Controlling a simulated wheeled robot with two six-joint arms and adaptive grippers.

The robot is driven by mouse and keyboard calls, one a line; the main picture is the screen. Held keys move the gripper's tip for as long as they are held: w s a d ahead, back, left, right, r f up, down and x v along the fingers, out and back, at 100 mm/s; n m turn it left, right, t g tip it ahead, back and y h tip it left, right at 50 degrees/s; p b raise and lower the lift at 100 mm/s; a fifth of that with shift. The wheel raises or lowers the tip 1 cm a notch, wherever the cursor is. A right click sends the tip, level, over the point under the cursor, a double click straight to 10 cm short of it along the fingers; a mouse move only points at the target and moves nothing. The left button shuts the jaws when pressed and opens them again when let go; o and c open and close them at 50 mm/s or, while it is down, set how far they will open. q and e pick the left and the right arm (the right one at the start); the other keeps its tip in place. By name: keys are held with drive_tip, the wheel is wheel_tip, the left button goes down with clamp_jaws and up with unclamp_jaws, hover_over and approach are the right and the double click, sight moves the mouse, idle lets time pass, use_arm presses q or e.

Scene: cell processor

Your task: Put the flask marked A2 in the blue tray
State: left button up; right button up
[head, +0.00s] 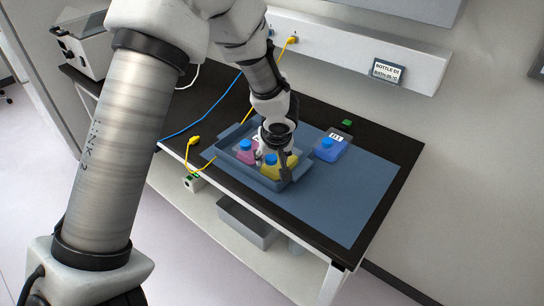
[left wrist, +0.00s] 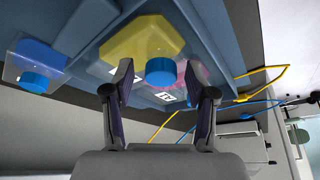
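The blue tray (head: 233,166) is on the blue mat. A pink flask (head: 245,156) and a yellow flask (head: 283,173), both blue-capped, sit inside it. A blue flask (head: 329,150) with a blue cap and a white label stands on the mat, right of the tray; it also shows in the left wrist view (left wrist: 37,66). I cannot read A2 on any label. My left gripper (head: 276,164) is over the tray at the yellow flask. In the left wrist view, its fingers (left wrist: 158,82) are apart, either side of the yellow flask's cap (left wrist: 160,71), with gaps showing. My right gripper is not seen.
The dark bench (head: 395,148) holds the mat (head: 350,195), which is clear at the front right. A small green object (head: 347,122) lies behind the blue flask. Yellow and blue cables run left of the tray. A wall panel (head: 340,45) is behind.

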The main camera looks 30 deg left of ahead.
use_arm(q)
drive_tip(key=shift+r+p, duration=0.3)
drive_tip(key=shift+r, duration=0.2)
drive_tip(key=p+v, duration=0.1)
drive_tip(key=v, duration=1)
